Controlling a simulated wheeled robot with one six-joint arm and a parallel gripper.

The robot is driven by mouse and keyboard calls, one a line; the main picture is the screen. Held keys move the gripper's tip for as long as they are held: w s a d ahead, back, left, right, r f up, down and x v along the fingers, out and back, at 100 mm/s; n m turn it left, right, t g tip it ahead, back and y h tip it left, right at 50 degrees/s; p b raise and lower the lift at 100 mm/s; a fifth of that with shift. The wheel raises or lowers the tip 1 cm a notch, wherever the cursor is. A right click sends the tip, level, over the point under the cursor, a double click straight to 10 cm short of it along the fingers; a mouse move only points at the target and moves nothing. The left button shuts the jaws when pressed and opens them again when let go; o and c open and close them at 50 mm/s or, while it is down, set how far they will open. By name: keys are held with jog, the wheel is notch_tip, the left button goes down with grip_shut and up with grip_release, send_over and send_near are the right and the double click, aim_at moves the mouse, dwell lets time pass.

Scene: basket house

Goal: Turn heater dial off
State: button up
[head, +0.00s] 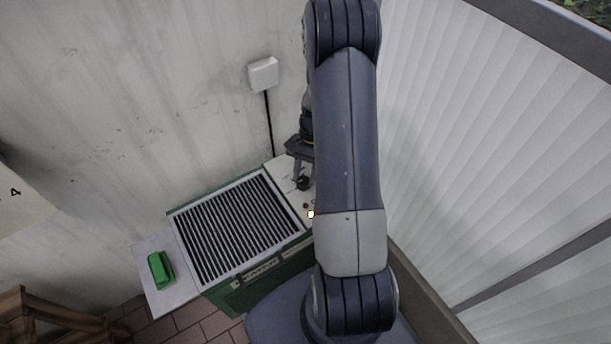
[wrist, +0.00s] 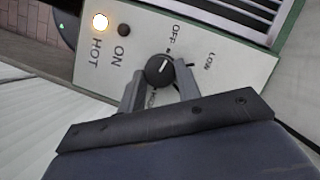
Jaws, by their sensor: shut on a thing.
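The heater is a green box (head: 240,294) with a dark slatted grille on top and a white control panel (wrist: 216,42) at one end. The round black dial (wrist: 158,71) carries a white pointer mark aimed up and right in the wrist view, towards the OFF and LOW side; its exact setting is hard to tell. My gripper (wrist: 161,74) is shut on the dial, one finger on each side. In the head view the dial (head: 303,183) sits just below my gripper (head: 301,174); my arm hides part of the panel.
The HOT lamp (wrist: 100,22) glows; the ON lamp (wrist: 124,30) is dark. A green object (head: 160,270) lies on a white side shelf (head: 153,243). A white wall box (head: 263,74) has a cable running down behind. Pale walls stand close on both sides.

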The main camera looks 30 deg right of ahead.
jog(key=shift+w+n+h, duration=0.1)
jog(key=shift+n+h, duration=0.3)
jog(key=shift+n, duration=0.7)
jog(key=o, duration=1)
jog(key=shift+g, duration=0.3)
jog(key=b+v, duration=0.1)
jog(key=v, duration=0.9)
jog(key=shift+w+r, duration=0.1)
jog(key=shift+r, duration=0.3)
